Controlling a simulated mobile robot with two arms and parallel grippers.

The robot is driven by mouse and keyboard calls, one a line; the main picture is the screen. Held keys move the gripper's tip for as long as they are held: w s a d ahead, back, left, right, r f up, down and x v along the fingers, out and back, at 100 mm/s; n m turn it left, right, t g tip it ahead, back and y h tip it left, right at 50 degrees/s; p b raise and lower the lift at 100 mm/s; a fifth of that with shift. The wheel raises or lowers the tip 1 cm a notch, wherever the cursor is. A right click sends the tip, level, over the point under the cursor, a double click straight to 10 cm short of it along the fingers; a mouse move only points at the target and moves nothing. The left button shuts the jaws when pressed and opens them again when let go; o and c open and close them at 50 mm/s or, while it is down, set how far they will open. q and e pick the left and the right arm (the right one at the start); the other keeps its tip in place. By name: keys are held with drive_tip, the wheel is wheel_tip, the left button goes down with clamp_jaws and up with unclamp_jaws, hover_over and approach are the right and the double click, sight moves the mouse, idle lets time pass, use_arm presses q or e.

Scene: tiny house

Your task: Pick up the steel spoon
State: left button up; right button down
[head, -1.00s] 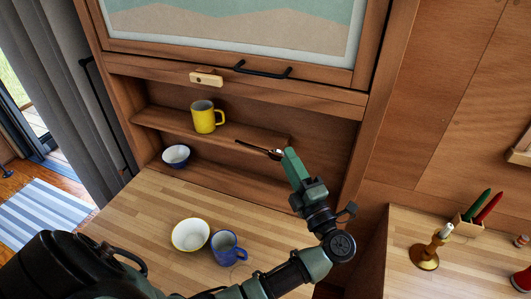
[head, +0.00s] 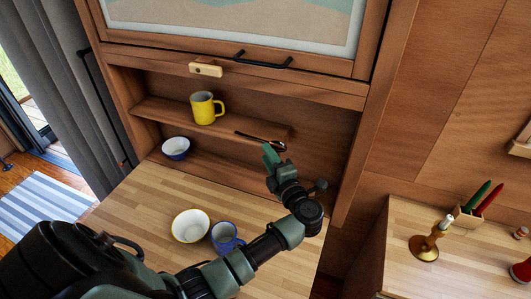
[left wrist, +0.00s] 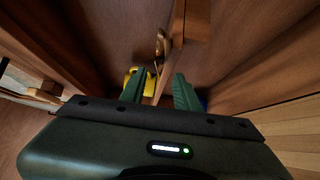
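The steel spoon (head: 262,139) lies on the upper wooden shelf (head: 165,116), its bowl at the right end near the shelf's front edge. My left gripper (head: 269,154) is just below and in front of the spoon's bowl in the head view, apart from it. In the left wrist view the two green fingers of the left gripper (left wrist: 159,90) are spread with nothing held between them. The spoon (left wrist: 161,44) shows there beyond the fingertips, reflecting the brown wood. My right gripper is not in view.
A yellow mug (head: 204,108) stands on the upper shelf left of the spoon. A blue bowl (head: 176,149) sits below it. A yellow-rimmed bowl (head: 191,226) and a blue mug (head: 225,238) stand on the counter (head: 140,203) near my arm. A cabinet with a black handle (head: 263,63) is above.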

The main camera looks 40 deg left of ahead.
use_arm(q)
drive_tip(key=shift+w+a, duration=0.35)
drive_tip(key=shift+a, duration=0.15)
drive_tip(key=shift+c, duration=0.2)
clamp_jaws()
idle(0.9)
drive_tip(key=shift+r, duration=0.15)
wheel_tip(320, 180, up, 2)
drive_tip(key=shift+r+p, duration=0.2)
drive_tip(key=shift+p, duration=0.9)
drive_tip(key=shift+o, duration=0.2)
unclamp_jaws()
